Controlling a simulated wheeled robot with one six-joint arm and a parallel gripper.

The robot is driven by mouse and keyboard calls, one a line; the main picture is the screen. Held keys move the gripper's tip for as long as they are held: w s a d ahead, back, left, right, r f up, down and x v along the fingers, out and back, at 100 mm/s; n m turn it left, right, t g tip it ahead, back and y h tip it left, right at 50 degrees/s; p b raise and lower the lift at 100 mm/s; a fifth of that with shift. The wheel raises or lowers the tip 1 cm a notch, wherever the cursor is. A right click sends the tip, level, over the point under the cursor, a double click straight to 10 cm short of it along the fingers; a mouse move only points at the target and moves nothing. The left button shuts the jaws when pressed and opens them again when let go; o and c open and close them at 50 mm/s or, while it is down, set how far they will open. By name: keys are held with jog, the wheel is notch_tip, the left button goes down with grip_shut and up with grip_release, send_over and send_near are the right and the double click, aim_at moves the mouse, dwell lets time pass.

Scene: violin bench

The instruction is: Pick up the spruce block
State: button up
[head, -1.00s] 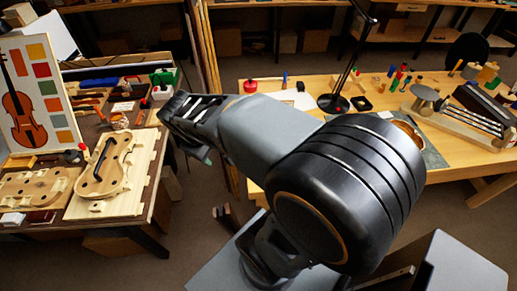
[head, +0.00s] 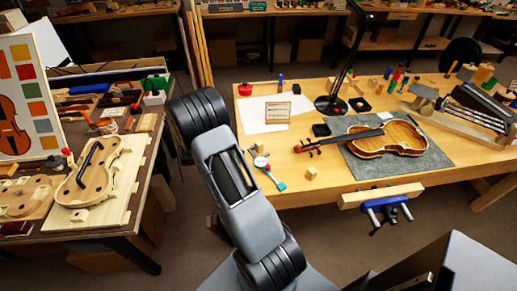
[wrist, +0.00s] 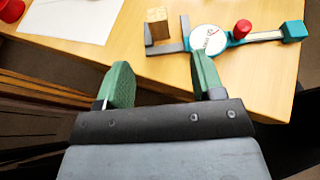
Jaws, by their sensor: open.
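A small pale wood block (head: 260,147) stands on the right bench, between the paper and the dial caliper. The wrist view shows it as an upright block (wrist: 157,22) by the caliper's jaws. Another pale block (head: 311,173) sits near the bench's front edge, and several more lie farther back. I cannot tell which one is spruce. My gripper (wrist: 163,82) is open and empty, its green fingers apart near the bench edge, with the upright block ahead of them. In the head view I cannot make out the gripper; my arm hides that area.
The dial caliper (wrist: 208,40) with a teal end lies close beside the block. A violin (head: 385,137) rests on a grey mat (head: 365,168); a blue vise (head: 387,210) juts from the front edge. The lamp (head: 333,104) stands behind. The left bench (head: 142,150) holds violin parts.

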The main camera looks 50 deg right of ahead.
aim_at(257, 144)
jog(key=x, duration=0.7)
jog(key=shift+w+p+x, duration=0.2)
jog(key=shift+p+x, duration=0.6)
jog(key=shift+x, duration=1.95)
jog(key=c, duration=1.1)
jog(key=shift+o, duration=0.2)
jog(key=shift+w, duration=0.1)
jog(key=shift+r, duration=0.1)
